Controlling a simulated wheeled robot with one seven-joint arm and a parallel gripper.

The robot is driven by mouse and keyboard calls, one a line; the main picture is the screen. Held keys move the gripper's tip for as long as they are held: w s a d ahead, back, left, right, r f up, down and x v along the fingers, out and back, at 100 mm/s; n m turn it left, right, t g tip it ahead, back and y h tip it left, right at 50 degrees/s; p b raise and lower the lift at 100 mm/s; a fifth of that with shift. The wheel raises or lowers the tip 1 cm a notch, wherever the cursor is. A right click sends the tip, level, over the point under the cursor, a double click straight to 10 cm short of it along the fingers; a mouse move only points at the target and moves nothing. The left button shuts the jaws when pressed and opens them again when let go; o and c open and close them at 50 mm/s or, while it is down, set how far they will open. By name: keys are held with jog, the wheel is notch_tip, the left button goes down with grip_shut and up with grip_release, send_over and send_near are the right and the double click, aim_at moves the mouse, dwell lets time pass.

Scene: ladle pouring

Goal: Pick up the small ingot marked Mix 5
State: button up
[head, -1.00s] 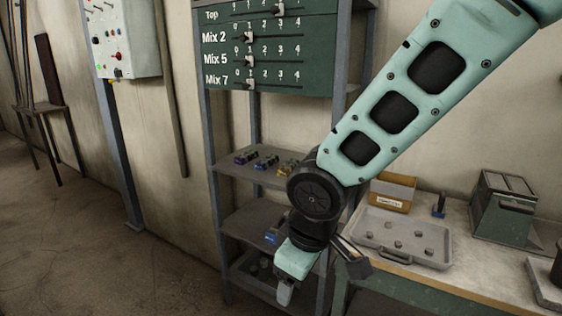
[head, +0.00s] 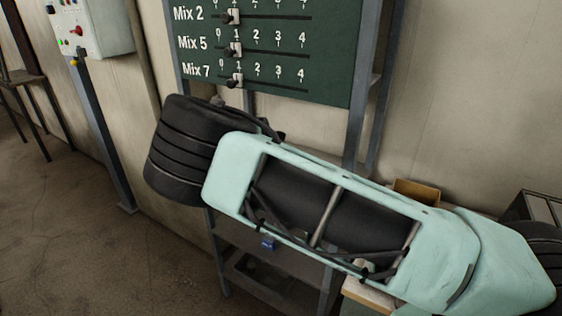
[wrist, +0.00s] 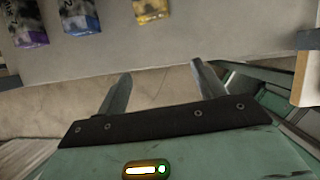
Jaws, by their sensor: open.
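In the wrist view, a purple ingot (wrist: 24,22), a blue ingot (wrist: 78,15) and a yellow ingot (wrist: 151,10) lie in a row on a grey shelf (wrist: 225,32) at the top, partly cut off by the frame. I cannot read their marks surely, so I cannot tell which is Mix 5. My gripper (wrist: 160,85) is open and empty. Its fingers are just off the shelf's edge, apart from the ingots, with the yellow one nearest beyond them. In the head view my arm hides the ingots and the gripper.
A green board (head: 285,65) with Mix 2, Mix 5 and Mix 7 sliders hangs above the shelves. Grey rack posts (head: 365,110) stand close to my arm. A blue item (head: 268,243) sits on a lower shelf. A cardboard box (head: 417,193) is on the bench at right.

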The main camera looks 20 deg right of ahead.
jog(key=w+d+p, duration=0.1)
jog(key=w+d, duration=0.1)
jog(key=d, duration=0.1)
jog(key=w+d+p, duration=0.1)
jog(key=w+d, duration=0.1)
jog(key=d, duration=0.1)
jog(key=w+d+p, duration=0.1)
jog(key=w+d, duration=0.2)
jog(key=shift+w+d+r, duration=0.1)
jog(key=shift+r, duration=0.05)
jog(key=x, duration=0.1)
jog(key=p+x, duration=0.1)
jog(key=x, duration=0.1)
jog(key=p+x, duration=0.1)
jog(key=shift+w+d, duration=0.15)
jog(key=shift+d, duration=0.15)
jog(key=shift+w+d+f, duration=0.1)
jog(key=shift+w+f, duration=0.05)
jog(key=shift+f, duration=0.4)
jog(key=shift+r, duration=0.1)
jog(key=c, duration=1.4)
